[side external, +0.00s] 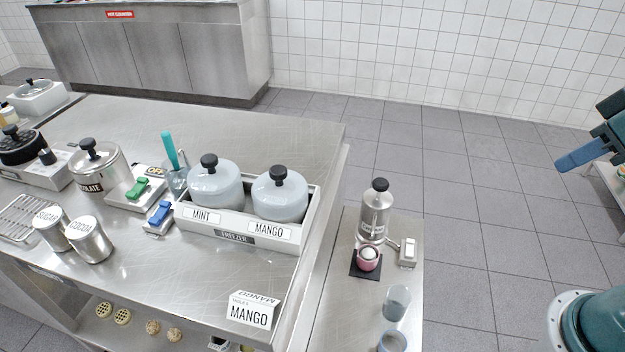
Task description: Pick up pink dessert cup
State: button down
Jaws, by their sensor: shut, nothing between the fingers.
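The pink dessert cup (367,264) stands on a small black mat (359,275) on the narrow steel side counter. A pale round ball sits in its top. My gripper (563,164) is at the right edge, well to the right of the cup and above the floor. Its blue fingers are together and empty. The cup is not touched by it.
A steel bottle (375,212) with a black knob stands right behind the cup, and a small white switch box (408,251) is to its right. Two blue-grey cups (397,302) stand in front. The freezer box (231,236) with mint and mango tubs is on the main counter.

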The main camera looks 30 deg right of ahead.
jog(key=c, duration=2.1)
grip_release()
jog(key=o, duration=1.6)
jog(key=shift+w, duration=0.1)
jog(key=w+a+f+m+g+y, duration=0.1)
jog(key=w+f+m, duration=0.6)
jog(key=w, duration=0.2)
jog(key=w+a+f+m+y, duration=0.1)
jog(key=w+f+m, duration=0.5)
jog(key=w, duration=0.3)
jog(key=w+f+m, duration=0.1)
jog(key=f+m, duration=0.3)
jog(key=f, duration=0.3)
jog(key=w+f+m+g, duration=0.1)
jog(key=w+f+m, duration=0.1)
jog(key=f+m, duration=0.3)
jog(key=w+a+f+m+y, duration=0.1)
jog(key=f+m, duration=0.4)
jog(key=f, duration=0.5)
jog(key=shift+w+f, duration=0.25)
jog(key=shift+f, duration=0.05)
